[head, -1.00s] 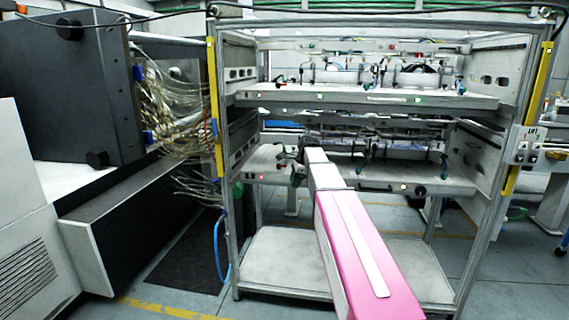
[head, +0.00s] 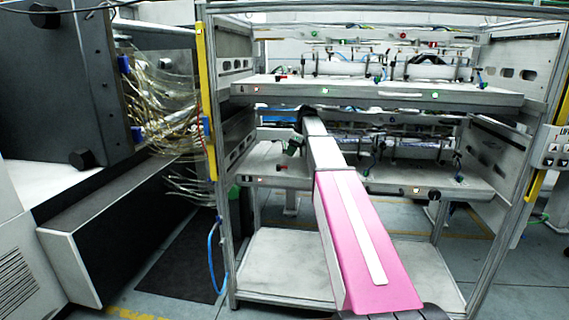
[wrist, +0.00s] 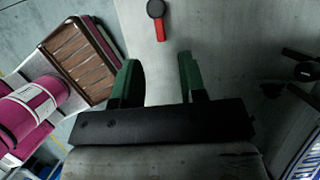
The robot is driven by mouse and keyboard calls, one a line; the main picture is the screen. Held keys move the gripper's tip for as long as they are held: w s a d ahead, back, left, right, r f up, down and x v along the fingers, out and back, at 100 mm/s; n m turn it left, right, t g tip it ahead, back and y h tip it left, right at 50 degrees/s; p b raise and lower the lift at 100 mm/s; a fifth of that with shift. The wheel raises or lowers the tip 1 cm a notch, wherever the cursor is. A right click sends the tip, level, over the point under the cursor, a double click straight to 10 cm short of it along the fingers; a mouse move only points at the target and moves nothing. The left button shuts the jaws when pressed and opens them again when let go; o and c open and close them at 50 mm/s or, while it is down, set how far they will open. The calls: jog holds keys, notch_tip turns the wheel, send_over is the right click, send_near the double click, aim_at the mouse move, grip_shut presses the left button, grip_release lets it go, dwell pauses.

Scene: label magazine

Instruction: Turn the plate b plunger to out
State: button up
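My gripper (wrist: 158,66) is open and empty in the wrist view, its two green fingers wide apart. Beyond the fingertips, a small plunger with a dark round head and a red handle (wrist: 156,22) sits on a pale plate (wrist: 215,30). The red handle points toward my gripper and lies apart from the fingers. In the head view my gripper (head: 293,146) is near the left of the lower plate (head: 375,181), above its surface. A small red part (head: 281,167) shows on that plate below it. No letter is legible, so I cannot tell which plate is b.
The upper plate (head: 370,93) with hoses and clamps is overhead in the rack. Yellow-striped posts (head: 205,100) flank the rack. Cables (head: 160,105) hang at the left. Dark fittings (wrist: 304,72) stand at the right in the wrist view.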

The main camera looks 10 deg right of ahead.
jog(key=x, duration=0.7)
jog(key=shift+f, duration=0.15)
grip_shut()
